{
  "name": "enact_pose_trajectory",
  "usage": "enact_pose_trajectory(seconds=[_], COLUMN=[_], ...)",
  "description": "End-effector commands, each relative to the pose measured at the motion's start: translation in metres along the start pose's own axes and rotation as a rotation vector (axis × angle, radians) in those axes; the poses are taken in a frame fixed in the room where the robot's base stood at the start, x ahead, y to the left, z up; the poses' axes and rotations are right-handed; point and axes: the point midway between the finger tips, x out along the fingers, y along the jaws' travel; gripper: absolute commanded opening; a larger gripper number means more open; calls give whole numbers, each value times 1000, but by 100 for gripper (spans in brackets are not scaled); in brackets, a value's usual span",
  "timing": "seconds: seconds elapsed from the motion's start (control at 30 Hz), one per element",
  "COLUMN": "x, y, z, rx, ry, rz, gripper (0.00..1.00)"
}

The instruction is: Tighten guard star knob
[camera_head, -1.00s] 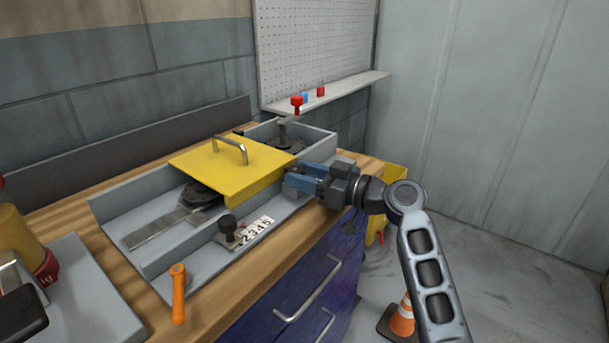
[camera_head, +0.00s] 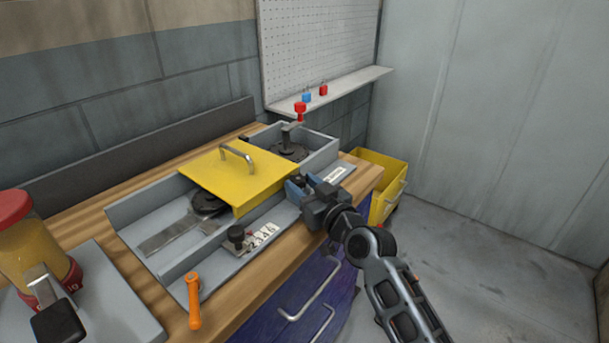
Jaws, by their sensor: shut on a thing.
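The yellow guard (camera_head: 232,182) with its metal handle (camera_head: 238,157) lies across the grey tray-like machine body (camera_head: 120,212) on the bench. My gripper (camera_head: 296,187) is at the guard's right front corner, its blue jaws shut on the guard star knob. The knob itself is hidden by the jaws, so its shape and how tight it sits cannot be seen. Under the guard a dark round disc (camera_head: 205,203) partly shows.
A black knob (camera_head: 237,233) stands beside a number plate (camera_head: 264,236) in front of the guard. An orange handle (camera_head: 194,300) is at the front edge. A red-topped post (camera_head: 299,110) rises behind my gripper. A jar (camera_head: 35,250) stands left. A yellow bin (camera_head: 385,180) is right.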

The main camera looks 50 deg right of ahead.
Motion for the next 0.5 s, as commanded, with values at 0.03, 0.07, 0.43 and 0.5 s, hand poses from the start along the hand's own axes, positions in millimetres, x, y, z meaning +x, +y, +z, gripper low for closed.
enact_pose_trajectory(seconds=[0.03, 0.07, 0.43, 0.5], x=[0, 0, 0, 0], y=[-1, -1, -1, -1], z=[-3, -2, 0, 1], rx=[0, 0, 0, 0], ry=[-2, -2, 0, 0], rz=[9, 14, 36, 36], gripper=[15, 15, 15, 15])
